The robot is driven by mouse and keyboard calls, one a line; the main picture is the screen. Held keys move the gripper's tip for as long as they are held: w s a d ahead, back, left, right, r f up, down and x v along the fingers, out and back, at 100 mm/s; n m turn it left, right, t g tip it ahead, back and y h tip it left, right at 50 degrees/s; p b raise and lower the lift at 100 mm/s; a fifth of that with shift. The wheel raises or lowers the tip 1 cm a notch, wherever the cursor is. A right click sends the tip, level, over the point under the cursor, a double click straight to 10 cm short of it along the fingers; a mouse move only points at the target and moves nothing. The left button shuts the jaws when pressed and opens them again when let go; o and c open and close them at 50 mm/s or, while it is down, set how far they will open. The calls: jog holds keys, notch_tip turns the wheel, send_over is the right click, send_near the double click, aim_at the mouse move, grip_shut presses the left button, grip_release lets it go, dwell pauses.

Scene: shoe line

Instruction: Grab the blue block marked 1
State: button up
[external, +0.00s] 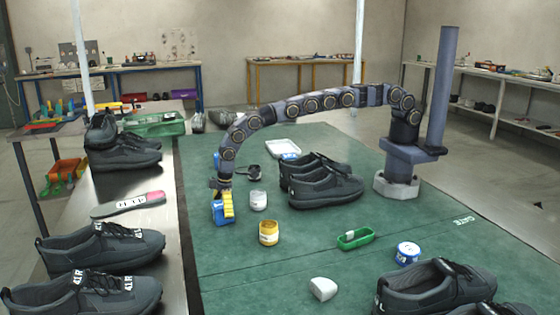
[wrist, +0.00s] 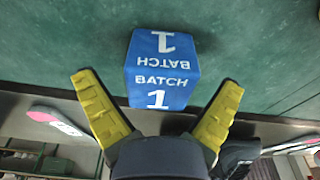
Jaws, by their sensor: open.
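The blue block (wrist: 160,72) carries the white words "BATCH 1" on two faces and sits on the green table top. In the wrist view it lies ahead of and between the two yellow fingers of my gripper (wrist: 158,115), which are spread open. In the external view the blue block (external: 217,211) is at the left side of the green table, partly hidden by the yellow fingers. My gripper (external: 227,205) is low and close beside it there. I cannot tell whether the fingers touch it.
Black shoes (external: 325,183) stand mid-table. A green tray (external: 355,239), a blue-white tin (external: 407,253) and a white block (external: 323,289) lie to the right. A metal line (external: 150,215) with shoes borders the left.

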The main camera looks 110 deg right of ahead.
jog(key=c, duration=1.2)
jog(key=shift+r, duration=0.1)
